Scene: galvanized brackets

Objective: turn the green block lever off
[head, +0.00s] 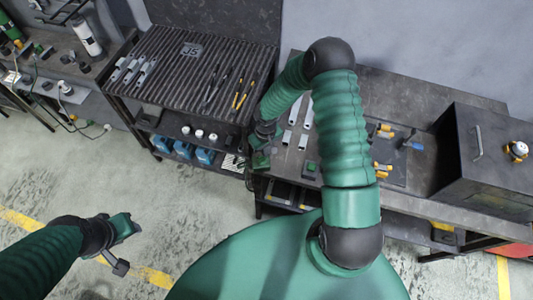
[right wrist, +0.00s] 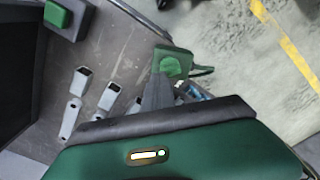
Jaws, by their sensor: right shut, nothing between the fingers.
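A green block (head: 311,167) sits on a small dark base at the front edge of the right-hand workbench, beside pale metal brackets. It also shows at the upper left of the right wrist view (right wrist: 57,15). Whether it is on or off cannot be told. My right gripper (head: 260,160) is left of the block at the bench's front edge, shut and empty, apart from the block. My left gripper (head: 128,228) hangs over the floor at the lower left, far from the bench; its jaw is too small to read.
Brackets (head: 303,141) lie left of the block. Yellow-handled fittings (head: 382,168) and a blue-handled one (head: 411,144) are on a plate to its right. A dark metal box (head: 470,150) stands at the far right. A ribbed bench (head: 180,65) holds tools at the left.

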